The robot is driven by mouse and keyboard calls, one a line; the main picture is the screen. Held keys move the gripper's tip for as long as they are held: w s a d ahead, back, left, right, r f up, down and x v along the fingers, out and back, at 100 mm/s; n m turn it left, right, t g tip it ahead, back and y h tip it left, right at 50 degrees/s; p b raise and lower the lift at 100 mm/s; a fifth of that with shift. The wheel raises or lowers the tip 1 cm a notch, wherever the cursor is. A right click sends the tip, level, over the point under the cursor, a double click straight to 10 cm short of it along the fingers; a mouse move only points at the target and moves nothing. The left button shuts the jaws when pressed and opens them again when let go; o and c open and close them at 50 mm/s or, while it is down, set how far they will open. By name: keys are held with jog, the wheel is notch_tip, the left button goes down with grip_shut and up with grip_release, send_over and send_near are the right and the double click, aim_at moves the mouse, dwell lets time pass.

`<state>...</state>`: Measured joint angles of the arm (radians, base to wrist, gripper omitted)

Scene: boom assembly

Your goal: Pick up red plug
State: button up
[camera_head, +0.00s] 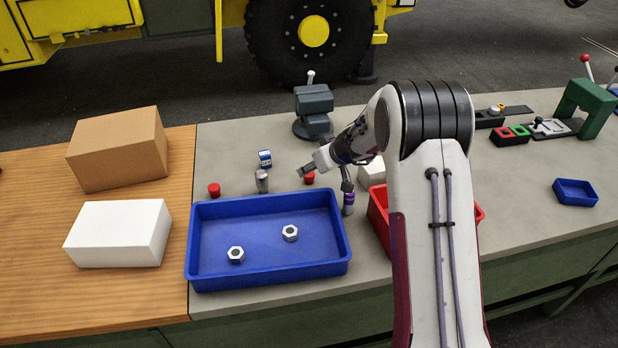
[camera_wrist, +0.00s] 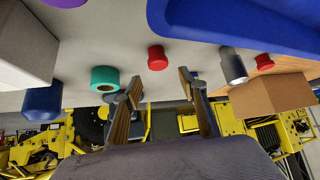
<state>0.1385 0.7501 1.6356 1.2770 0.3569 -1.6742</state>
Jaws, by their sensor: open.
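One red plug (camera_head: 309,178) stands on the grey bench, right by the tip of my gripper (camera_head: 305,170) in the head view. The same plug seems to be the red one (camera_wrist: 157,57) just beyond the fingertips in the wrist view. My gripper (camera_wrist: 160,86) is open, with nothing between its fingers and the plug a little beyond them. A second red plug (camera_head: 214,190) stands farther left, by the blue tray's far left corner; it also shows at the right of the wrist view (camera_wrist: 263,61).
A silver cylinder (camera_head: 262,181) stands between the plugs. The blue tray (camera_head: 268,281) with two nuts is in front. A teal ring (camera_wrist: 105,78) and a white box (camera_wrist: 22,45) lie left in the wrist view. A vise (camera_head: 313,103) stands behind; a red tray (camera_head: 378,215) is right.

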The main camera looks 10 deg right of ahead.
aim_at(309, 174)
jog(key=shift+w+a+f, duration=0.1)
jog(key=shift+w+f, duration=0.15)
jog(key=shift+f, duration=0.6)
jog(key=shift+w+a+f, duration=0.1)
jog(key=shift+w+f, duration=0.15)
jog(key=shift+f, duration=0.55)
jog(key=shift+x, duration=1)
jog(key=c, duration=0.9)
